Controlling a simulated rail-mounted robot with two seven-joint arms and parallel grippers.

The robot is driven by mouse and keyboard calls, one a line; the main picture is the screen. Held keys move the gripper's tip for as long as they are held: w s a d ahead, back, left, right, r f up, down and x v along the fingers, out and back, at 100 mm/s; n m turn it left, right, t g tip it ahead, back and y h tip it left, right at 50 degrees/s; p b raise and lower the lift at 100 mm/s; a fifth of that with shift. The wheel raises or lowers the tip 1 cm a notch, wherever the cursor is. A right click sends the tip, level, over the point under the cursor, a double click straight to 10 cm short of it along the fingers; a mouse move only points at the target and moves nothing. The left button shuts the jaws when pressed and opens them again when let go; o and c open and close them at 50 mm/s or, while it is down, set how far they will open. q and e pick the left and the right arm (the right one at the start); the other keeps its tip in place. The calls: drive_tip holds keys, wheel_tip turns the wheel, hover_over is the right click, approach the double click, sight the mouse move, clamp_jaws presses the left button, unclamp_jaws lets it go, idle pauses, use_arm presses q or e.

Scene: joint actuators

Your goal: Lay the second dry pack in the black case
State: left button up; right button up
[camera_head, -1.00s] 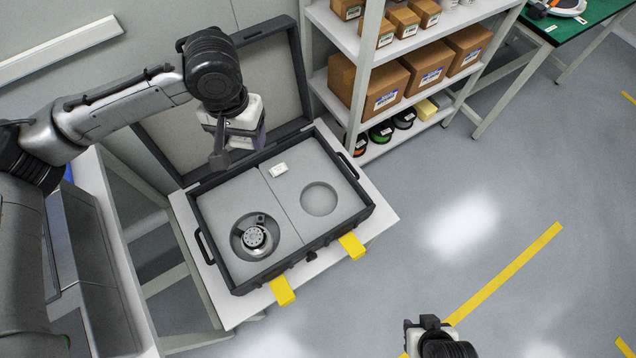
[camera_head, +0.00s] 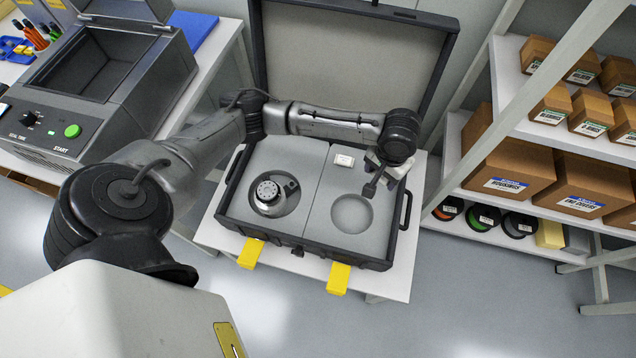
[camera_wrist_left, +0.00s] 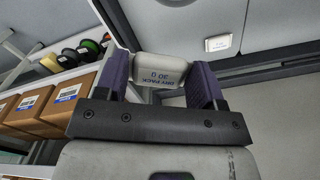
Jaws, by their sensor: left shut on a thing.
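The black case (camera_head: 309,252) stands open on a small white table, with grey foam inside. A round joint actuator (camera_head: 268,192) sits in the left recess; the round right recess (camera_head: 352,213) is empty. One white dry pack (camera_head: 344,160) lies on the foam behind the right recess; it also shows in the left wrist view (camera_wrist_left: 219,43). My left gripper (camera_head: 379,182) is over the right part of the case, beside the right recess. My right gripper is out of view.
The raised case lid (camera_head: 345,60) stands behind the foam. A shelf with cardboard boxes (camera_head: 506,165) and spools (camera_head: 483,217) is close on the right. A grey sealing machine (camera_head: 90,95) is at the left. Two yellow latches (camera_head: 338,279) stick out in front.

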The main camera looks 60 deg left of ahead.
use_arm(q)
wheel_tip(320, 180, down, 7)
drive_tip(key=s+a+n+b, duration=0.1)
drive_tip(key=s+a+b, duration=0.1)
drive_tip(key=a, duration=0.1)
drive_tip(key=w+a+f+b, duration=0.1)
drive_tip(key=w+a+f, duration=0.1)
drive_tip(key=w, duration=0.1)
drive_tip(key=w+a+f+b, duration=0.1)
drive_tip(key=w+f+b, duration=0.1)
drive_tip(key=w, duration=0.1)
drive_tip(key=w+a+f+b, duration=0.2)
drive_tip(key=w, duration=0.1)
drive_tip(key=shift+a+f, duration=0.1)
drive_tip(key=shift+a, duration=0.25)
drive_tip(key=shift+w+a+f+b, duration=0.2)
drive_tip(key=shift+w+a+b, duration=0.15)
drive_tip(key=shift+w+b, duration=0.15)
wheel_tip(320, 180, down, 4)
drive_tip(key=shift+s+f+b, duration=0.1)
drive_tip(key=shift+b, duration=1.15)
drive_tip(key=shift+p, duration=0.3)
drive_tip(key=o, duration=0.9)
